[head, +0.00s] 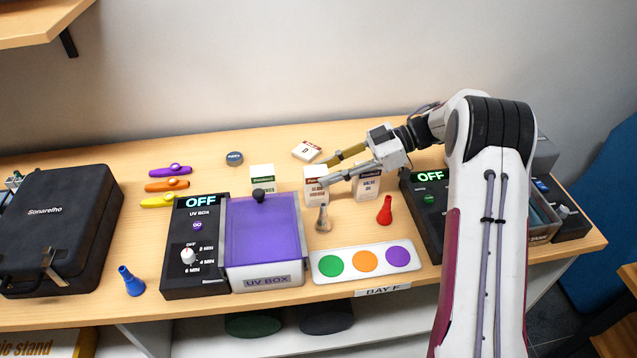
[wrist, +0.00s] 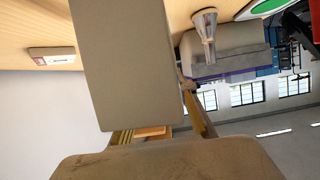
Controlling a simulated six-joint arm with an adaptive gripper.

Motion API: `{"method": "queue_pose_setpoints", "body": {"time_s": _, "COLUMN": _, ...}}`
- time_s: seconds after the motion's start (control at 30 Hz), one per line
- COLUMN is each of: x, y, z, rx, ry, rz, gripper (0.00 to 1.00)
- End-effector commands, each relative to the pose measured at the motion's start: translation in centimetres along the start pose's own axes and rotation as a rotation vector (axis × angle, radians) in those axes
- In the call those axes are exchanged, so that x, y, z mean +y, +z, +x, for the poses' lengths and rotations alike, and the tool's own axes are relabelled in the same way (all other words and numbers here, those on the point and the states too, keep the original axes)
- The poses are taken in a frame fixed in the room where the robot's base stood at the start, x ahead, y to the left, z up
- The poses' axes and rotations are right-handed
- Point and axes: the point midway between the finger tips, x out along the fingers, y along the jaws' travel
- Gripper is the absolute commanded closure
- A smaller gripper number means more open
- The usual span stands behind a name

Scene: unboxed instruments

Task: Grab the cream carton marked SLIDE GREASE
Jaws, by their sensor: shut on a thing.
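A cream carton (head: 314,197) with a red band stands upright on the table, right of the UV box; its small print is hard to read but fits SLIDE GREASE. My gripper (head: 328,173) reaches it from the right and is shut on it, one finger in front and one behind. In the wrist view the carton's plain grey-brown side (wrist: 125,65) fills the left middle, close to the camera. Whether its base touches the table is unclear. A similar carton marked VALVE OIL (head: 367,188) stands just right, beneath my gripper.
A silver mouthpiece (head: 322,218) stands close in front; it also shows in the wrist view (wrist: 206,30). A red cone (head: 384,211) is right of it. The UV box (head: 262,235) with purple lid, a green-banded carton (head: 262,178) and a lying carton (head: 307,151) are nearby.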

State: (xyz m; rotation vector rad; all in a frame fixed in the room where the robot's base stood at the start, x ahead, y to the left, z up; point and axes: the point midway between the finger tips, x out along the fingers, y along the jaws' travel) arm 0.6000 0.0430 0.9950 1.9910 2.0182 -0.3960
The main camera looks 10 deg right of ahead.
Motion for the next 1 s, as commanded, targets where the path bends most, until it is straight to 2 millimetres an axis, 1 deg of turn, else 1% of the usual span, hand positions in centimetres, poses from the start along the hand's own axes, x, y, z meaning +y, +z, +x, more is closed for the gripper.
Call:
{"method": "queue_pose_setpoints", "body": {"time_s": 0.17, "x": 0.0, "y": -0.1, "z": -0.1, "rx": 0.000, "ry": 0.000, "rz": 0.000, "gripper": 0.95}}
{"method": "queue_pose_setpoints", "body": {"time_s": 0.37, "x": 0.0, "y": -1.2, "z": -0.5, "rx": -0.001, "ry": 0.001, "rz": -0.001, "gripper": 0.95}}
{"method": "queue_pose_setpoints", "body": {"time_s": 0.57, "x": 0.1, "y": -3.5, "z": -1.5, "rx": -0.001, "ry": 0.001, "rz": -0.003, "gripper": 0.95}}
{"method": "queue_pose_setpoints", "body": {"time_s": 0.8, "x": 0.0, "y": -6.8, "z": -2.8, "rx": -0.001, "ry": 0.001, "rz": -0.003, "gripper": 0.95}}
{"method": "queue_pose_setpoints", "body": {"time_s": 1.0, "x": 0.0, "y": -8.7, "z": -3.6, "rx": 0.000, "ry": 0.000, "rz": -0.002, "gripper": 0.95}}
